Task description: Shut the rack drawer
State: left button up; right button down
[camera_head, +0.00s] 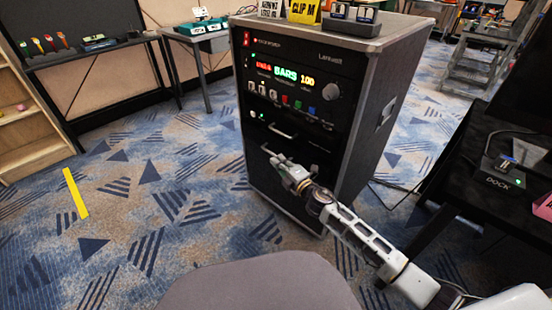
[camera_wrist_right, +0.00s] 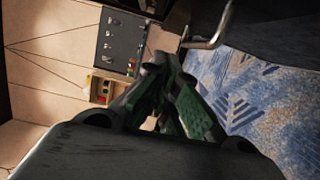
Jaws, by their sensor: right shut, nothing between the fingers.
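The black rack (camera_head: 350,120) stands in the middle of the head view, with lit displays on its upper front. Its drawer front (camera_head: 300,140) is low on the dark face and carries a metal handle (camera_head: 283,131). I cannot tell how far the drawer stands out. My right gripper (camera_head: 274,158) is shut and empty, close in front of the lower rack face, just below the handle. In the wrist view the shut fingers (camera_wrist_right: 166,65) point up the picture, with a bent metal handle (camera_wrist_right: 208,40) to their right, apart from them. My left gripper is not in view.
A grey rounded shape (camera_head: 260,285) fills the bottom middle. A dark desk (camera_head: 500,200) with a dock stands at the right. A bench (camera_head: 90,55) with tools is at the far left. Patterned carpet left of the rack is free, with a yellow strip (camera_head: 75,193).

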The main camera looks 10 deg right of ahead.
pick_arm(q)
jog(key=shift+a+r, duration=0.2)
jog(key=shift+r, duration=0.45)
pick_arm(e)
jog(key=shift+v, duration=1.45)
